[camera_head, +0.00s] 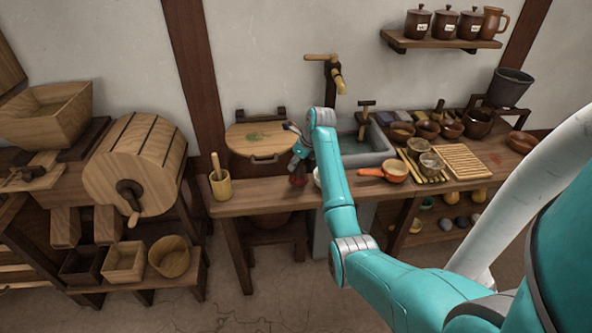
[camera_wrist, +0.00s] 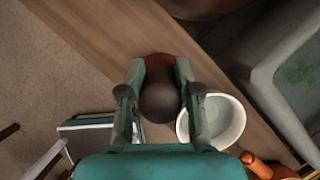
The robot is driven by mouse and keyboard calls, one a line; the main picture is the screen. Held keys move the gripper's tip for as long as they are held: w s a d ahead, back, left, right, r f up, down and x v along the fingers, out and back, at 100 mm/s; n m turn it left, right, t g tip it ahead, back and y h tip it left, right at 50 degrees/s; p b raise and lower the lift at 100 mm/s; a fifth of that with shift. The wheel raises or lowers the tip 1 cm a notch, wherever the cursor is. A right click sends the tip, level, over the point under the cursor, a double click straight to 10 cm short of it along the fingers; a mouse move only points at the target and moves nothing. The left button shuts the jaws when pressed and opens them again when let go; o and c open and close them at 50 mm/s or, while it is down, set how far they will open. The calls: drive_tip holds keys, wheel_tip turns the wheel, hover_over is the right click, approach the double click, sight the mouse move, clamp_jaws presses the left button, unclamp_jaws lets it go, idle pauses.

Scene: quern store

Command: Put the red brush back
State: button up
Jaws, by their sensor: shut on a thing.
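The red brush (camera_wrist: 160,104) is between the two fingers of my gripper (camera_wrist: 159,68) in the wrist view. Its dark rounded end faces the camera and a red part shows beyond it, at the fingertips. In the head view the brush (camera_head: 298,179) is a small dark red shape at the worktop's front, below my gripper (camera_head: 299,157). My gripper is shut on it. I cannot tell whether the brush touches the wood. Its far end is hidden in the wrist view.
A white bowl (camera_wrist: 212,122) stands close beside the brush. The stone sink (camera_head: 368,153) is behind, right. An orange-handled pan (camera_head: 395,168) and several bowls lie farther right. A wooden mortar (camera_head: 221,185) stands at the left end; the worktop (camera_head: 258,193) between is clear.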

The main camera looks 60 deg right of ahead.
sight(296, 169)
drive_tip(key=shift+f, duration=1.5)
drive_tip(key=o, duration=1)
drive_tip(key=shift+f, duration=0.1)
drive_tip(key=v, duration=1.2)
drive_tip(key=shift+s, duration=0.1)
